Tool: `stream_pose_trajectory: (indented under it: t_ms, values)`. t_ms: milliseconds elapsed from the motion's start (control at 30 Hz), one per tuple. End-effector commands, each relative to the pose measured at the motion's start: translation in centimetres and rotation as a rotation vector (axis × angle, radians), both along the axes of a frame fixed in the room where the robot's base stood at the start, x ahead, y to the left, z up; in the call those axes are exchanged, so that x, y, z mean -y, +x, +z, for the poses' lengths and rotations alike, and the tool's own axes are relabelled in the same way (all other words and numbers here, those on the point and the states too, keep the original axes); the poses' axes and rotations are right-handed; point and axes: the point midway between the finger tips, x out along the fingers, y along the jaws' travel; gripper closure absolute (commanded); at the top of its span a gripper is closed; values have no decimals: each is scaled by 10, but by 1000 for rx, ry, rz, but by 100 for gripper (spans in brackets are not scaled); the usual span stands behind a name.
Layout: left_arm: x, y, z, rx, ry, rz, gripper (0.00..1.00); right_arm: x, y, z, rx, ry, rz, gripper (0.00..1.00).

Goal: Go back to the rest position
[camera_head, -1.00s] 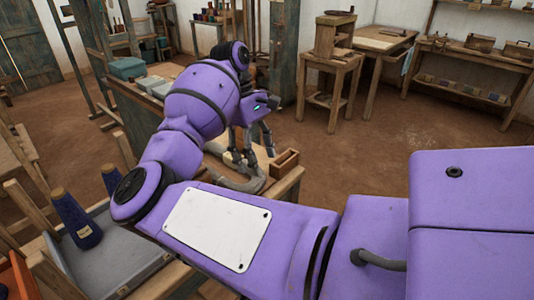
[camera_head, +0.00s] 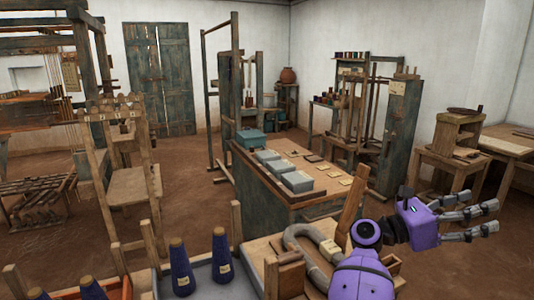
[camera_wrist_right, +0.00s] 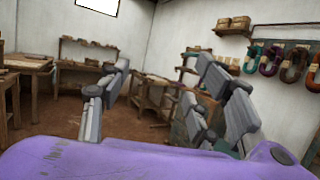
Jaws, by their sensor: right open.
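My right gripper (camera_head: 487,220) is at the lower right of the head view, its grey fingers spread apart and pointing right. Nothing is between them. In the right wrist view the open fingers (camera_wrist_right: 165,105) stand in front of the room, with no object held. My purple right arm (camera_head: 362,275) comes up from the bottom edge, beside the wooden bench at the lower middle. My left gripper does not show in either view.
Blue yarn cones (camera_head: 181,265) stand in a grey tray at the lower left. A grey curved pipe-like piece (camera_head: 318,240) lies on the near bench. A long table (camera_head: 270,188) with grey boxes stands beyond. A small wooden stand (camera_head: 455,150) is at the right. Brown floor (camera_head: 185,205) is open between.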

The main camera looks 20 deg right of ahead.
Motion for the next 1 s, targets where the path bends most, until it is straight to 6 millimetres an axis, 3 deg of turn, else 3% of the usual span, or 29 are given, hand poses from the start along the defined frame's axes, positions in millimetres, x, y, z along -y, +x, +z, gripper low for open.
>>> stream_pose_trajectory:
  t_ms: [33,100,167,233,367,467,567,667,800,933,967,1000]
  values:
    - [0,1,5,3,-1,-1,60,-7,9,14,-167,-75,40,42]
    - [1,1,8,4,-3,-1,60,-25,30,22,-415,-177,95,42]
    - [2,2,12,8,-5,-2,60,-46,50,20,-629,-266,133,42]
    - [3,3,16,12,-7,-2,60,-73,72,6,-880,-368,171,42]
    - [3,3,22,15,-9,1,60,-135,101,-50,-1339,-572,228,42]
    - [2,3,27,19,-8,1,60,-182,104,-112,-1661,-733,260,42]
    - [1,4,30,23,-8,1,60,-223,90,-175,-1931,-889,287,42]
    - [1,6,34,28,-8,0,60,-260,61,-237,-2166,-1048,312,42]
    - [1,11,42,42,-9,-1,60,-307,2,-314,-2444,-1285,351,42]
    - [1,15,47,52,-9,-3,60,-344,-68,-373,-2650,-1521,394,42]
    - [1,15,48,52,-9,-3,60,-351,-84,-384,2688,1574,-402,42]
    - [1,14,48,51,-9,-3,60,-361,-106,-397,2605,1567,-396,42]
